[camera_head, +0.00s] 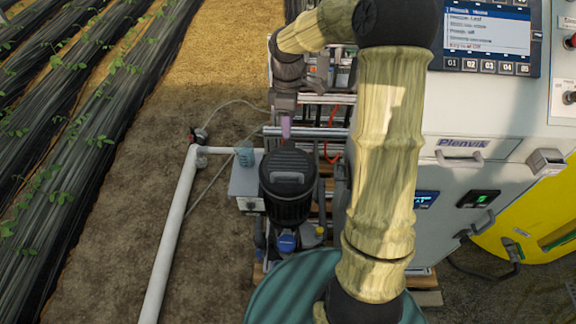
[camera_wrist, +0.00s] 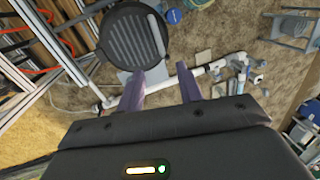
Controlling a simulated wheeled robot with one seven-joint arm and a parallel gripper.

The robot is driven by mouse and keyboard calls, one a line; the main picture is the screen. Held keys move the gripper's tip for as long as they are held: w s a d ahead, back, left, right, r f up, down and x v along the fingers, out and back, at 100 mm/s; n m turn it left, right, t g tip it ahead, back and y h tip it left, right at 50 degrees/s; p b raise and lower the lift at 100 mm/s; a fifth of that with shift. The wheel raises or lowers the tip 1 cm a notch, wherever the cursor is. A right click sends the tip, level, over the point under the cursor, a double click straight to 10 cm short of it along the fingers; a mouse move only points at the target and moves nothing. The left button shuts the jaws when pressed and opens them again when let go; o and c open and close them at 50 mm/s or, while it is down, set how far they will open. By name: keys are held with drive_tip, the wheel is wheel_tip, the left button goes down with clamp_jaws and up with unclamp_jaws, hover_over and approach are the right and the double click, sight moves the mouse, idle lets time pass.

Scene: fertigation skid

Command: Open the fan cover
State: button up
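The fan cover (camera_head: 286,168) is the dark round top of a black upright motor in the middle of the head view. It lies shut on the motor and has a raised bar handle (camera_head: 288,177). In the wrist view the ribbed cover (camera_wrist: 122,42) is at the upper left, with the grey handle (camera_wrist: 157,34) along its right side. My gripper (camera_wrist: 160,80) is open and empty, with its two purple fingers apart. It also shows in the head view (camera_head: 286,128), above and behind the cover. I see no contact with the cover.
A white pipe (camera_head: 170,235) runs along the ground left of the motor, beside a grey box (camera_head: 246,180). A metal rack (camera_head: 330,110) stands behind. The white control cabinet (camera_head: 470,125) is on the right. A green round lid (camera_head: 290,285) is in front.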

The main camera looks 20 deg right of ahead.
drive_tip(key=shift+w+d+r+n, duration=0.15)
drive_tip(key=shift+w+d+n, duration=0.1)
drive_tip(key=shift+w+n, duration=0.25)
drive_tip(key=p, duration=0.2)
hover_over(288, 169)
drive_tip(key=s+a, duration=0.1)
drive_tip(key=s, duration=0.3)
wheel_tip(288, 169, down, 17)
drive_tip(key=shift+s+a+f, duration=0.1)
drive_tip(key=shift+s+a, duration=0.05)
clamp_jaws()
